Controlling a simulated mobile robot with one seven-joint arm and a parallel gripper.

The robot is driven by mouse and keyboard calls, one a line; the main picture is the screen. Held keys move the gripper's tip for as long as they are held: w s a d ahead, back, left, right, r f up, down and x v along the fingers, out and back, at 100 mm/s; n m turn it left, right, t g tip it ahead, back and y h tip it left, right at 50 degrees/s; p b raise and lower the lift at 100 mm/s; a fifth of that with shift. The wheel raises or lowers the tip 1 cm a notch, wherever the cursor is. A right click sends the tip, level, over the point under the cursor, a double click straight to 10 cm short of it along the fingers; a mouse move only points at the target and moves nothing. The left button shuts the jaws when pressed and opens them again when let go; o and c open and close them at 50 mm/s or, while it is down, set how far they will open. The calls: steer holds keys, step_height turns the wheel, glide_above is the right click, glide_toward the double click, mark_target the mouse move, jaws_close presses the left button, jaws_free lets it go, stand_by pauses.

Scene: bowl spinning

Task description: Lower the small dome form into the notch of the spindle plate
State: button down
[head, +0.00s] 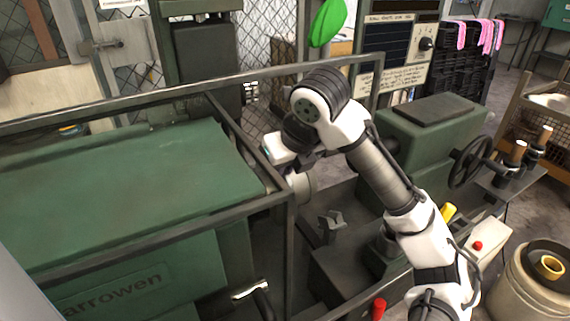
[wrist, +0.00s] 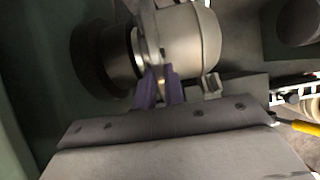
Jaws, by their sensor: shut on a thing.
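The small dome form (wrist: 190,38) is a pale, rounded metal piece in the upper middle of the wrist view. My gripper (wrist: 160,72) has its purple fingers shut at the dome form's left edge. The thin, shiny spindle plate (wrist: 139,45) stands right beside the dome form, on a silver and dark round spindle (wrist: 92,55). The notch is hidden, and I cannot tell whether the dome form sits in it. In the head view the pale dome form (head: 302,186) shows below my wrist, beside a frame post; the fingers are hidden there.
A dark metal rail frame (head: 200,86) with a post (head: 291,250) encloses the green lathe headstock (head: 120,185). A grey bracket (head: 331,222) and the green tailstock with a handwheel (head: 470,160) stand to the right. A yellow handle (wrist: 306,128) shows in the wrist view.

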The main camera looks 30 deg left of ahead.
steer(key=c, duration=1.4)
jaws_free()
steer(key=v, duration=1.4)
steer(key=shift+b, duration=0.4)
